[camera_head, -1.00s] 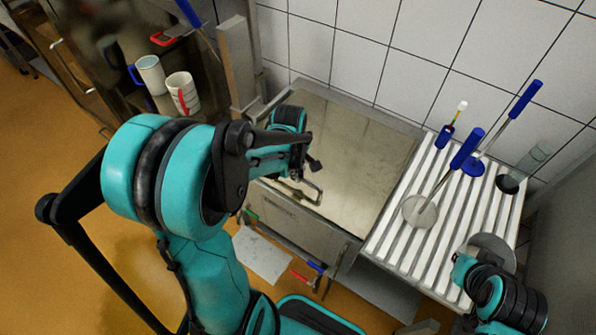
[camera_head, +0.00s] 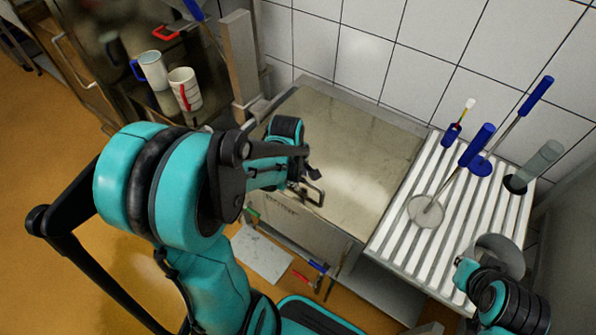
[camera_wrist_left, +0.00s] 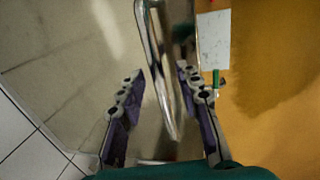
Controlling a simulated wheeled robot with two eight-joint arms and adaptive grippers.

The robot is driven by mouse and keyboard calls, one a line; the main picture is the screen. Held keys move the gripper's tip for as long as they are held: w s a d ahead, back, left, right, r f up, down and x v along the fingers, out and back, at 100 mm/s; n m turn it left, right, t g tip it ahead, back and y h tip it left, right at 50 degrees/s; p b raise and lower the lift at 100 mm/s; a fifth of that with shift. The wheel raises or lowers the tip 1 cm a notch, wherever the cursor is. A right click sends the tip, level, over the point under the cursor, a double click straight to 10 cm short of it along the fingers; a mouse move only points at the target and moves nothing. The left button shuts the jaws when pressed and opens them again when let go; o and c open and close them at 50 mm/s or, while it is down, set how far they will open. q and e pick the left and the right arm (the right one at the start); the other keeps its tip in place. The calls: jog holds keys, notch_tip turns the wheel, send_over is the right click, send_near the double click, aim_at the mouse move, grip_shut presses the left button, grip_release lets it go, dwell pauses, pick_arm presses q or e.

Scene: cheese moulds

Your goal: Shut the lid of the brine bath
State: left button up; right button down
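The brine bath (camera_head: 303,231) is a metal box in the middle of the head view. Its lid (camera_head: 365,150) is a flat, dull steel sheet that appears to lie level over the box; I cannot tell whether a small gap is left. The bar handle (camera_head: 314,197) is at the lid's front left edge and also shows in the left wrist view (camera_wrist_left: 158,62). My left gripper (camera_head: 313,176) is at the handle. In the left wrist view its fingers (camera_wrist_left: 160,78) are open, one on each side of the handle bar. My right arm shows at lower right; its fingers cannot be made out.
A white slatted drainer (camera_head: 400,240) stands right of the bath, holding blue-handled tools (camera_head: 475,148) and a grey cylinder (camera_head: 537,165). Two mugs (camera_head: 184,90) stand on the left shelf. A tiled wall (camera_head: 420,50) is behind. A white sheet (camera_head: 262,256) lies below the bath's front.

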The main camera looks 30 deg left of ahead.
pick_arm(q)
jog(key=v, duration=1.1)
jog(key=shift+r, duration=0.35)
jog(key=shift+s, duration=0.1)
jog(key=s+d+m+t, duration=0.4)
jog(key=d+m, duration=0.5)
jog(key=m, duration=0.8)
jog(key=shift+s+d+r+t, duration=0.2)
jog(key=shift+s+d+t, duration=0.1)
jog(key=shift+s, duration=0.75)
